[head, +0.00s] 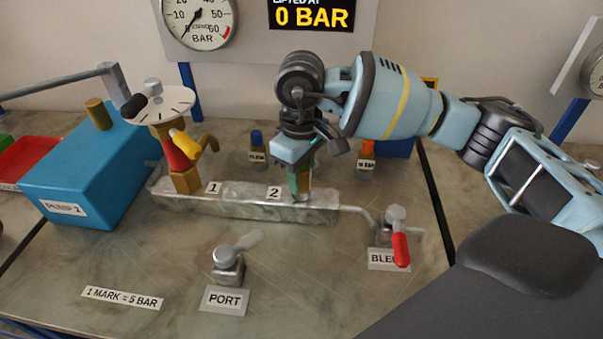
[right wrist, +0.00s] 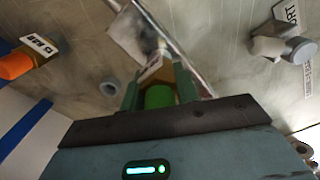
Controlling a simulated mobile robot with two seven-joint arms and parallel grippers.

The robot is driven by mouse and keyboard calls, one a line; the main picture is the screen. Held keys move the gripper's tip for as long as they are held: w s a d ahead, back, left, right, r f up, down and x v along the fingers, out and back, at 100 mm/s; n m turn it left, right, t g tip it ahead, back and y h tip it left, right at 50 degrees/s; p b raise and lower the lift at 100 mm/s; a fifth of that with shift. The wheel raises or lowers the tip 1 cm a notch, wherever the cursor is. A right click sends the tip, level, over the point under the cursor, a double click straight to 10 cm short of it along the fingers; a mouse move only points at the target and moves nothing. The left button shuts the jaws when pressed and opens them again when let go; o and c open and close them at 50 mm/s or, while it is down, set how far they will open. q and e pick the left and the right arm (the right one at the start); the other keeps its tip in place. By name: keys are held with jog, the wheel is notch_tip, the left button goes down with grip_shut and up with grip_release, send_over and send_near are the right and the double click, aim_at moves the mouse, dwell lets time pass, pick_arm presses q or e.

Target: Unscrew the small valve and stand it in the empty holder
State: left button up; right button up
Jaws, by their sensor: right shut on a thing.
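The small valve has a green body, seen in the head view (head: 304,181) and between the fingers in the right wrist view (right wrist: 159,97). It is upright over station 2 of the metal block (head: 245,203); I cannot tell whether its threads are engaged. My right gripper (head: 298,178) points down and is shut on the valve, hiding most of it in the head view. An empty grey round holder (right wrist: 109,88) shows in the right wrist view, beside the block; in the head view my gripper hides it. My left gripper is not in view.
A blue-topped valve (head: 257,145) and an orange valve (head: 367,150) stand in labelled holders behind the block. A taller red valve with a white dial (head: 160,105) stands at station 1. The port (head: 228,262) and red-handled bleed valve (head: 398,235) are in front. The gauge reads low; the sign (head: 311,15) shows 0 BAR.

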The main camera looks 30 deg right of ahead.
jog(key=o, duration=1.2)
notch_tip(320, 180, up, 7)
jog(key=shift+f, duration=0.1)
jog(key=shift+r, duration=0.45)
jog(key=shift+r, duration=0.1)
jog(key=shift+c, duration=0.5)
